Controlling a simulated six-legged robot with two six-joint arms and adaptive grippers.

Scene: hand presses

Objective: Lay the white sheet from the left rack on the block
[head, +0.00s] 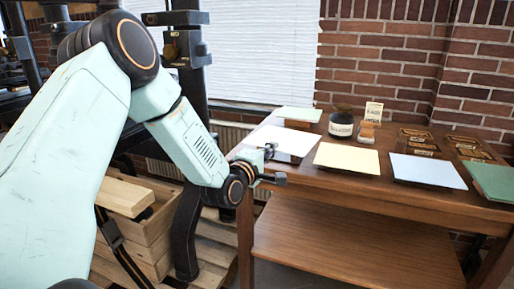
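A white sheet (290,139) lies near the left end of the wooden table, on a support I cannot make out. My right gripper is not in view.
The table (345,185) also bears a pale green sheet (300,114), a cream sheet (347,157), a pale blue sheet (427,171) and a green sheet (495,181). A dark jar (341,125) and type trays (418,142) stand behind. A black press (186,50) rises at left.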

